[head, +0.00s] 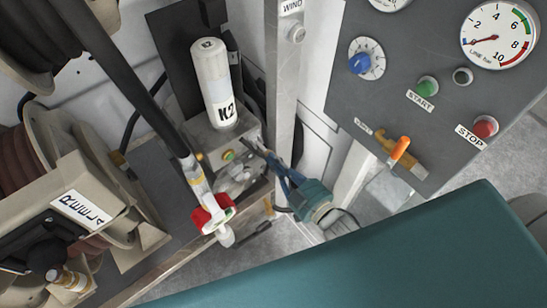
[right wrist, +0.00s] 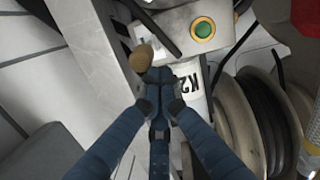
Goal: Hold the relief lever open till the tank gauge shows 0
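My right gripper (head: 258,148) is in front of the K2 unit in the head view. In the right wrist view its blue fingertips (right wrist: 172,74) are together, just beside a round tan knob (right wrist: 141,57). The knob seems just beyond the tips; I cannot tell if they touch it or whether it belongs to the relief lever. The white K2 cylinder (head: 213,82) stands on its grey block, with a green, yellow-ringed button (right wrist: 204,28) nearby. A gauge (head: 390,3) is cut off at the top edge, its face unreadable; whether it is the tank gauge is unclear. My left gripper is not in view.
The grey panel holds the line gauge (head: 499,36), needle near 0, a blue knob (head: 359,64), START (head: 427,86) and STOP (head: 485,126) buttons. An orange handle (head: 400,147) sits below it. Hose reels (head: 45,150) fill the left; a red-and-white nozzle (head: 212,212) hangs nearby.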

